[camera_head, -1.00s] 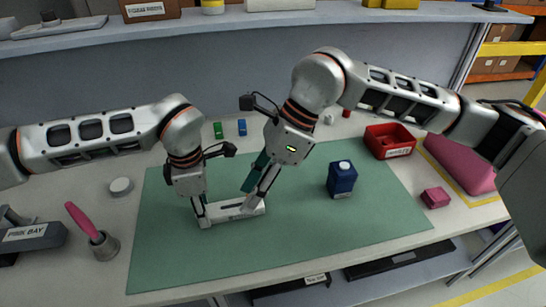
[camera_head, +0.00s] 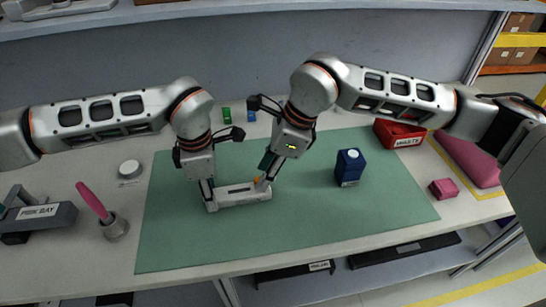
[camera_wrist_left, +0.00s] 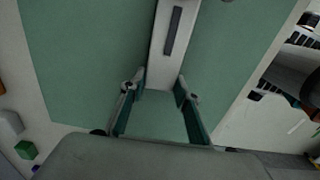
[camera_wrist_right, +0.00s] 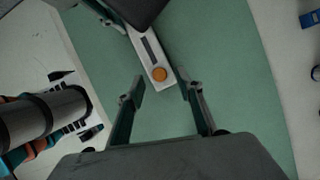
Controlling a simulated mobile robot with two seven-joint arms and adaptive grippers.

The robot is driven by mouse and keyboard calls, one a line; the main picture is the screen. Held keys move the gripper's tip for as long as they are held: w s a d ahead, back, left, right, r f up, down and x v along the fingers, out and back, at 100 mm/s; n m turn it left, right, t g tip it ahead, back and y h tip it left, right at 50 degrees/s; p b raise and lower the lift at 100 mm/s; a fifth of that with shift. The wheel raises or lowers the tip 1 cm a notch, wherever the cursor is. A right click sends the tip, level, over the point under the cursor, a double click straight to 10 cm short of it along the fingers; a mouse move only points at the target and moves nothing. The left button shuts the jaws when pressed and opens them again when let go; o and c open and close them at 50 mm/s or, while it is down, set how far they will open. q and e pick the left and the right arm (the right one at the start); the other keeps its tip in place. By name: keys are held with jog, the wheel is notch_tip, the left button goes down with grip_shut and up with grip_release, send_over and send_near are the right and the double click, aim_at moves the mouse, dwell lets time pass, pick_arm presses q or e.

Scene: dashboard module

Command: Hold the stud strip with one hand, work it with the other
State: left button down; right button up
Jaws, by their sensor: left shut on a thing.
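The stud strip (camera_head: 238,196) is a pale bar with a dark slot, lying on the green mat (camera_head: 300,230). An orange round stud (camera_wrist_right: 160,74) sits at its right end; it is partly hidden behind my right finger in the head view. My left gripper (camera_head: 211,199) is shut on the strip's left end; the left wrist view shows the strip (camera_wrist_left: 170,55) running out from between the fingers. My right gripper (camera_head: 265,178) is just over the strip's right end. The right wrist view shows its fingers (camera_wrist_right: 160,88) apart and empty, with the stud ahead between them.
A blue carton (camera_head: 350,168) stands right of the strip. A red bin (camera_head: 398,134), a pink block (camera_head: 443,189) and a large pink piece (camera_head: 468,160) are farther right. A cup (camera_head: 115,228) with a pink-handled tool and a white round lid (camera_head: 130,168) are left. The front mat is clear.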

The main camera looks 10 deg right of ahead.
jog(key=shift+x, duration=1.35)
grip_shut()
jog(key=shift+r, duration=0.15)
jog(key=shift+r, duration=2.95)
pick_arm(q)
jog(key=c, duration=1.4)
grip_release()
